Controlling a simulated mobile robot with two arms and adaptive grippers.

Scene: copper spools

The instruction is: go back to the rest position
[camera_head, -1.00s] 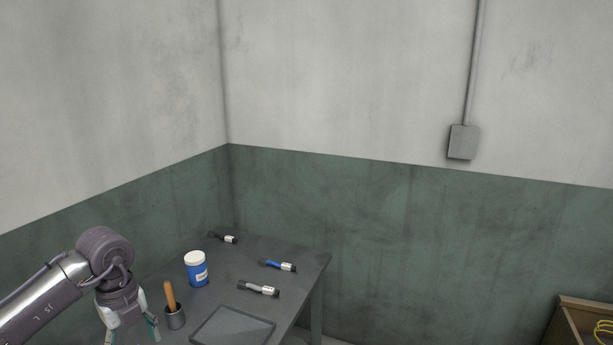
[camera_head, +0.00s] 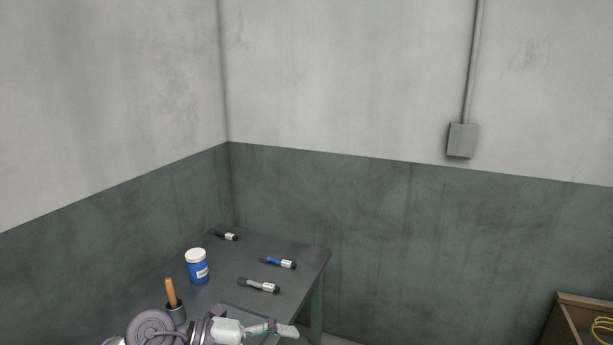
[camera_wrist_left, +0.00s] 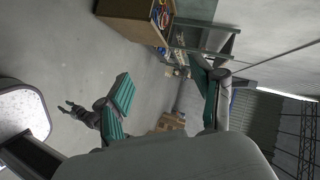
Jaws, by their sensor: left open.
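My left gripper (camera_head: 285,330) is low in the head view, lying sideways above the near part of the dark table (camera_head: 235,262). Its jaws are open. In the left wrist view its green-padded fingers (camera_wrist_left: 165,100) stand apart, with nothing held between them and floor behind. My right gripper cannot be made out in these views.
On the table stand a blue-and-white jar (camera_head: 197,268) and a cup (camera_head: 176,311) with a wooden handle (camera_head: 170,292). Several marker-like items (camera_head: 259,285) lie apart. A tray (camera_head: 240,309) is partly hidden by my arm. A brown crate (camera_head: 567,326) holds yellow coils at the far right.

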